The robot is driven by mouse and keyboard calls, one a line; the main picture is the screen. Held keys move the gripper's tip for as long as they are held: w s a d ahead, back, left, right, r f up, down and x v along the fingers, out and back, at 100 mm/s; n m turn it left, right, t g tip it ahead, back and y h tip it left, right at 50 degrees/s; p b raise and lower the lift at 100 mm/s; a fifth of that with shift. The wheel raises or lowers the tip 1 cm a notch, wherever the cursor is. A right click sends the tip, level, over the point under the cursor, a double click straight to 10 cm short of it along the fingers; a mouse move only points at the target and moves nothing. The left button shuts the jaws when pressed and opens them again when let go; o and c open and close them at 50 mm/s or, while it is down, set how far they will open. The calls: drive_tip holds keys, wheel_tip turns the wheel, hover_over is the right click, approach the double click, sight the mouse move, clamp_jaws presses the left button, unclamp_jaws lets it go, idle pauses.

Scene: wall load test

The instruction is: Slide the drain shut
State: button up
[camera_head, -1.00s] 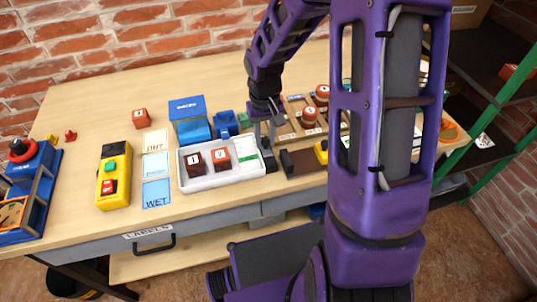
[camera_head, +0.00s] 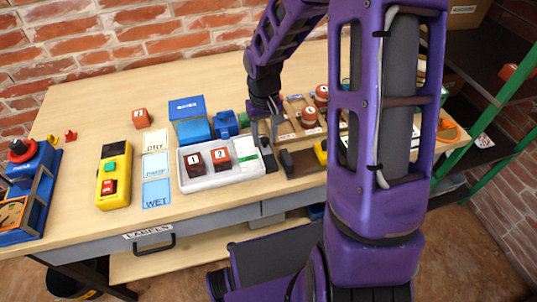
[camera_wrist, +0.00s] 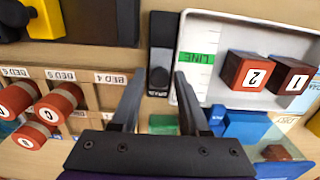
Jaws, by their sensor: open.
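The drain (camera_wrist: 162,40) is a narrow dark slide plate with a rounded grey knob near its lower end in the wrist view, beside a small label too blurred to read surely. In the head view the drain (camera_head: 268,156) is a dark strip just right of the white tray, partly hidden by my fingers. My gripper (camera_wrist: 157,84) is open and empty. Its two fingers point at the knob end, one on each side in the picture. I cannot tell whether they touch it. My gripper (camera_head: 266,134) also shows in the head view above the drain.
The white tray (camera_wrist: 222,98) with numbered cubes lies close beside one finger. A dark block with yellow (camera_wrist: 100,22) stands on the other side. Red-topped pegs (camera_wrist: 58,102) in a wooden rack and a green block (camera_wrist: 163,124) are near.

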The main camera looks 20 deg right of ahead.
sight(265, 139)
drive_tip(key=shift+r+p, duration=2.65)
drive_tip(key=shift+r, duration=0.85)
